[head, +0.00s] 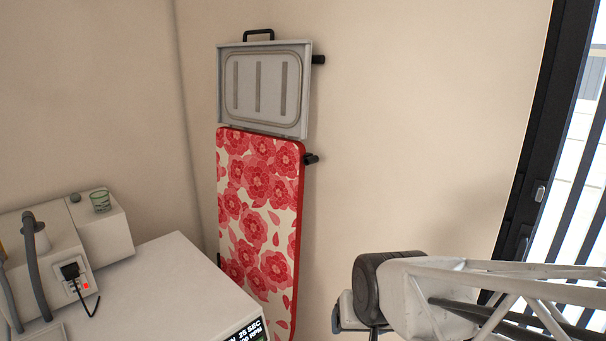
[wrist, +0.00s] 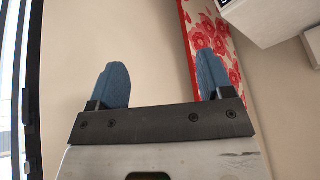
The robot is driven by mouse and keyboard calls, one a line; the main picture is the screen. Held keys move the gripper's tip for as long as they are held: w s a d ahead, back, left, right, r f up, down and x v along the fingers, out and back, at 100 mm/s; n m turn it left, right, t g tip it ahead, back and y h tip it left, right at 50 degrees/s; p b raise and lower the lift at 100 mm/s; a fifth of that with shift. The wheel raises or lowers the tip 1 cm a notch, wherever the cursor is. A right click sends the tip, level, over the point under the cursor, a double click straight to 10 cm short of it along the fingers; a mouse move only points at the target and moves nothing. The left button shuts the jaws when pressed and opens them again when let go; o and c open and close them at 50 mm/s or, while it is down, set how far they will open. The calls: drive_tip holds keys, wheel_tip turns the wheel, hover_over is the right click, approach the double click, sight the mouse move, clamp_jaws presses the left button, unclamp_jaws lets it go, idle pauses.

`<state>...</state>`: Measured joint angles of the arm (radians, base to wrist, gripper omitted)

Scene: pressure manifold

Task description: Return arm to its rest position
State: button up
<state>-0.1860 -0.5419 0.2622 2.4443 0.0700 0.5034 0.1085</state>
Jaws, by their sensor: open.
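My gripper (wrist: 161,82) shows in the wrist view with its two blue fingers wide apart and nothing between them. Bare beige wall shows behind the gap, with the floral board behind the right finger. In the head view my arm reaches in from the lower right, in front of the wall. Its end is at the bottom edge of that picture, and the fingertips cannot be made out there.
A red floral ironing board (head: 258,205) hangs on the wall under a grey panel (head: 264,88). A dark-framed window (head: 530,150) is at right.

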drive_tip(key=s+d+r+g+h, duration=0.1)
drive_tip(key=s+d+r+g, duration=0.1)
drive_tip(key=s+d+r, duration=0.3)
drive_tip(key=s+d, duration=0.3)
drive_tip(key=s, duration=0.2)
drive_tip(key=shift+d+r+g+h, duration=0.2)
drive_tip(key=shift+d+g+h, duration=0.05)
drive_tip(key=shift+g+h, duration=0.05)
